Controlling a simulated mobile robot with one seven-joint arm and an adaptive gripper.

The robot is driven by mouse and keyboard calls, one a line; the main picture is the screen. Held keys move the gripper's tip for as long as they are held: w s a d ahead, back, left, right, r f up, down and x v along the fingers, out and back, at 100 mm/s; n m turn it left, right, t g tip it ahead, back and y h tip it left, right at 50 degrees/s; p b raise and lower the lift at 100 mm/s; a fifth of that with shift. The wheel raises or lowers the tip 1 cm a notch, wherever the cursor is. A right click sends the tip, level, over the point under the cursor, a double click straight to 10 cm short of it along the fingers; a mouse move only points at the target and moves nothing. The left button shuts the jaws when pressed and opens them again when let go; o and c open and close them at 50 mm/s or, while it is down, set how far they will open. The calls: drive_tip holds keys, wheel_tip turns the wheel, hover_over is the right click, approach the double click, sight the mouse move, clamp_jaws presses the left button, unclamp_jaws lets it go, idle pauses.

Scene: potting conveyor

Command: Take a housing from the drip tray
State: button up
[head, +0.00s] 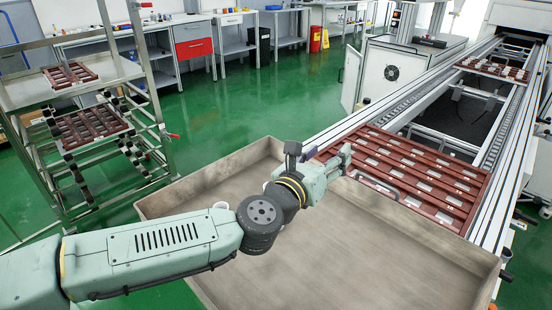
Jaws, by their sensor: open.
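A large grey-brown walled tray (390,255), which I take to be the drip tray, fills the front of the head view. I cannot tell whether these pieces are housings. My gripper (346,158) is open, beside the rack's left end. Its fingertips are small in the picture, and I cannot tell whether they touch the rack. I see nothing held.
A conveyor (430,75) runs away to the back right, carrying another red-brown rack (492,68) with pale pieces. A metal shelf trolley (120,75) at left holds more red-brown racks (90,127). A white cabinet (385,75) stands beside the conveyor. Green floor lies open behind the tray.

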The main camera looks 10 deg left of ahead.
drive_tip(key=s+a+f+g+y, duration=0.1)
drive_tip(key=a+f+y, duration=0.1)
drive_tip(key=a+f, duration=0.2)
drive_tip(key=s+a+f+y, duration=0.1)
drive_tip(key=a+f+y, duration=0.1)
drive_tip(key=a+f, duration=0.2)
drive_tip(key=s+a+f+g+y+p, duration=0.1)
drive_tip(key=a+f, duration=0.3)
drive_tip(key=a, duration=0.1)
drive_tip(key=shift+s+a+f+n+g+y, duration=0.15)
drive_tip(key=shift+a+f+n+g+y, duration=0.15)
drive_tip(key=shift+a+f+y, duration=0.1)
drive_tip(key=p+x, duration=0.1)
drive_tip(key=x, duration=0.3)
drive_tip(key=shift+w+a+f, duration=0.1)
drive_tip(key=shift+w+f, duration=0.2)
drive_tip(key=p+x, duration=0.2)
drive_tip(key=x, duration=0.2)
drive_tip(key=shift+w+a, duration=0.15)
drive_tip(key=shift+w, duration=0.25)
drive_tip(key=shift+w+f, duration=0.35)
drive_tip(key=shift+w, duration=0.1)
drive_tip(key=shift+c, duration=0.5)
drive_tip(key=c, duration=0.8)
